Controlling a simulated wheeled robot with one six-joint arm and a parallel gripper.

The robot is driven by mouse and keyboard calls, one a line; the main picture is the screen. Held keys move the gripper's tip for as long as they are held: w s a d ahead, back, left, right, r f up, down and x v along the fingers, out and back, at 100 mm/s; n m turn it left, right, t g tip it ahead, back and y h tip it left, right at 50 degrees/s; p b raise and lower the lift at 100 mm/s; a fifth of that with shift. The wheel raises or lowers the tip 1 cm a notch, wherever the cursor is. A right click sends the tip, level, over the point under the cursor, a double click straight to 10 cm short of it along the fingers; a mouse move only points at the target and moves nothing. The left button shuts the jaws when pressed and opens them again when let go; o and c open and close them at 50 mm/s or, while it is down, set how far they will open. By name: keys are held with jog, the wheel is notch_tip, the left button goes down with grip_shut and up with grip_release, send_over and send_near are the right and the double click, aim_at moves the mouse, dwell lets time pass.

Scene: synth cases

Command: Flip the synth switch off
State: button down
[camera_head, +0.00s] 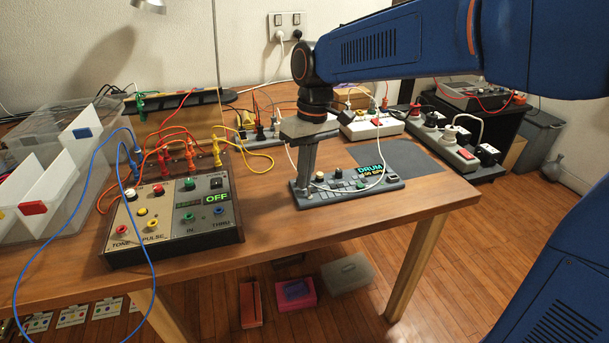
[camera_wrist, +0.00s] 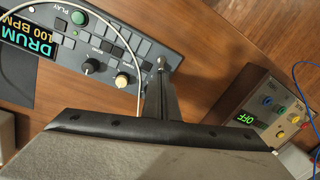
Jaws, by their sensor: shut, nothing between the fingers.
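A dark grey drum machine (camera_head: 345,189) lies on the table, its lit display reading DRUM and a BPM line. In the wrist view the drum machine (camera_wrist: 75,45) shows 100 BPM, a green PLAY button, knobs and a small metal toggle (camera_wrist: 161,62) at its end. My gripper (camera_head: 302,186) is shut and empty, pointing down at the drum machine's left end. In the wrist view my gripper's (camera_wrist: 160,82) tips are right by the toggle; I cannot tell whether they touch. A wood-sided synth box (camera_head: 172,215) with TONE and PULSE labels stands left, its display reading OFF.
Coloured patch cables (camera_head: 178,135) rise behind the synth box, and a blue cable (camera_head: 92,165) loops at left. A pale cable crosses the drum machine. Clear bins (camera_head: 40,185) stand at far left. Power strips (camera_head: 372,127) lie behind. A grey mat (camera_head: 412,160) is bare.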

jog(key=shift+s+d+r+t+y, duration=0.15)
jog(key=shift+s+t, duration=0.15)
jog(key=shift+t, duration=0.25)
jog(key=shift+s+d+r+t+y, duration=0.15)
jog(key=shift+s+t, duration=0.15)
jog(key=shift+t, duration=0.25)
jog(key=s+t, duration=0.1)
jog(key=t, duration=0.1)
jog(key=shift+s+t+y, duration=0.1)
jog(key=shift+t+y, duration=0.3)
jog(key=shift+r, duration=0.15)
jog(key=shift+r, duration=0.7)
